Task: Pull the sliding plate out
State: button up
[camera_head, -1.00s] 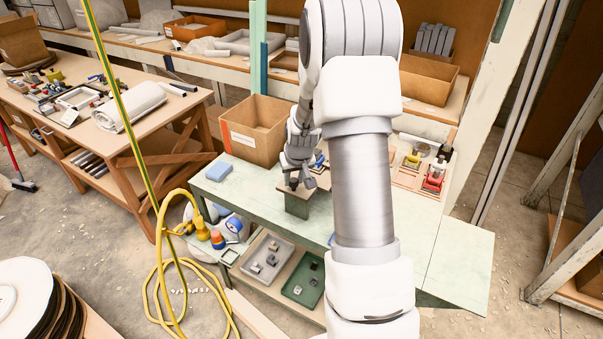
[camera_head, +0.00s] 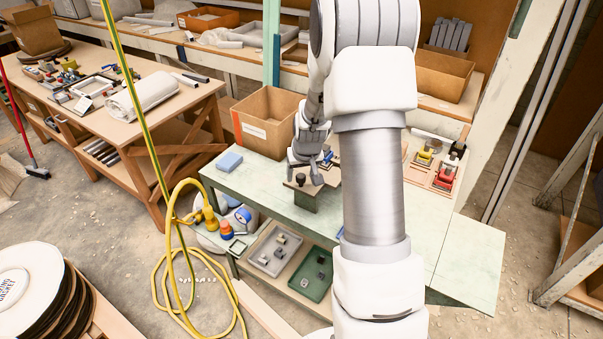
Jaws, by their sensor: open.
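The sliding plate (camera_head: 293,187) looks like a thin brown board lying on a green block (camera_head: 303,202) on the pale green worktable. A small dark knob (camera_head: 300,180) stands on the plate's near left part. My gripper (camera_head: 304,169) is open and points down just behind and above the knob. I cannot tell whether a finger touches the knob or the plate. My own arm hides the area to the right of the plate.
A cardboard box (camera_head: 267,122) stands behind the plate, and a blue block (camera_head: 229,162) lies to the left. Red and yellow tools (camera_head: 446,172) sit on the right. Grey (camera_head: 272,252) and green (camera_head: 314,274) trays are on the lower shelf. A yellow hose (camera_head: 165,270) lies on the floor.

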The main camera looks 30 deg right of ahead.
jog(key=v, duration=1.7)
jog(key=shift+r, duration=0.2)
jog(key=s+a+r+n+t, duration=0.1)
jog(key=s+a+r+t, duration=0.1)
jog(key=s+a+r, duration=0.65)
jog(key=s+a+n, duration=0.1)
jog(key=s+a, duration=0.2)
jog(key=s, duration=0.3)
jog(key=s+a+y, duration=0.1)
jog(key=s+a, duration=0.3)
jog(key=s, duration=0.2)
jog(key=shift+s+f+n+g, duration=0.15)
jog(key=shift+f+n+g, duration=0.2)
jog(key=shift+n+g, duration=0.05)
